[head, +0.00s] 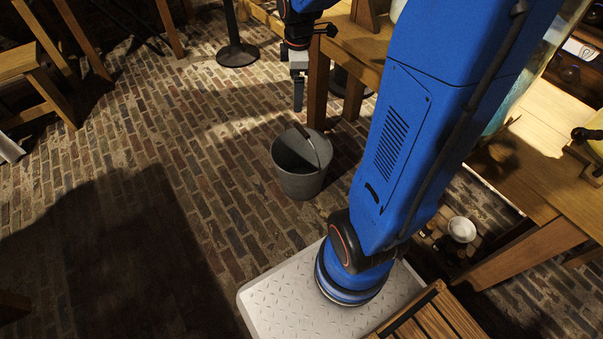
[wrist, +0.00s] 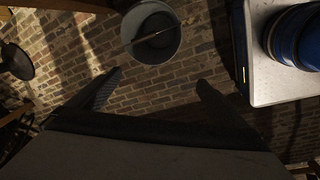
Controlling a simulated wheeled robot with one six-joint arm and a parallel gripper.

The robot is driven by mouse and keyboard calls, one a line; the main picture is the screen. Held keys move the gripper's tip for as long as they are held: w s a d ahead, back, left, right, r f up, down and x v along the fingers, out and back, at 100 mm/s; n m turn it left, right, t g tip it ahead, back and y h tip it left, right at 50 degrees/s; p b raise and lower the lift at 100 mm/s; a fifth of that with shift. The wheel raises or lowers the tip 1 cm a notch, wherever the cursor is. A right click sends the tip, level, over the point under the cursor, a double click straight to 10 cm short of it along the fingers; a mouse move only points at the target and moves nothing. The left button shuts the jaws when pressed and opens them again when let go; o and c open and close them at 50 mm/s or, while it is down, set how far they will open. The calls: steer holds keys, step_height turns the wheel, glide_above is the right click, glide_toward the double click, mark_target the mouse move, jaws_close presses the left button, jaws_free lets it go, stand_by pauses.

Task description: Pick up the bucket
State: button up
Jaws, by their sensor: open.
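A grey metal bucket (head: 298,176) stands upright on the brick floor in the head view, left of my blue arm. Its thin handle (head: 306,143) lies across the open top. My gripper (head: 298,98) hangs above and behind the bucket, apart from it. In the wrist view the bucket (wrist: 136,47) is at the top centre with the handle crossing its mouth. There the two dark fingers of my gripper (wrist: 158,80) are spread wide with nothing between them, and the bucket lies beyond their tips.
A wooden table (head: 350,45) with a thick leg (head: 317,92) stands right behind the bucket. A round black post base (head: 238,55) is at the back. A white bowl (head: 461,229) sits at the right. Brick floor left of the bucket is clear.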

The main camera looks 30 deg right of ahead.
mark_target(302, 128)
steer(key=w+d+f+n+g, duration=0.2)
steer(key=w+d+f+n, duration=0.5)
steer(key=f, duration=0.5)
steer(key=shift+m, duration=0.6)
steer(key=f, duration=1.6)
steer(key=shift+w+a+f, duration=0.15)
steer(key=shift+w+f, duration=0.15)
steer(key=shift+f, duration=0.05)
steer(key=c, duration=1.9)
steer(key=shift+o, duration=0.2)
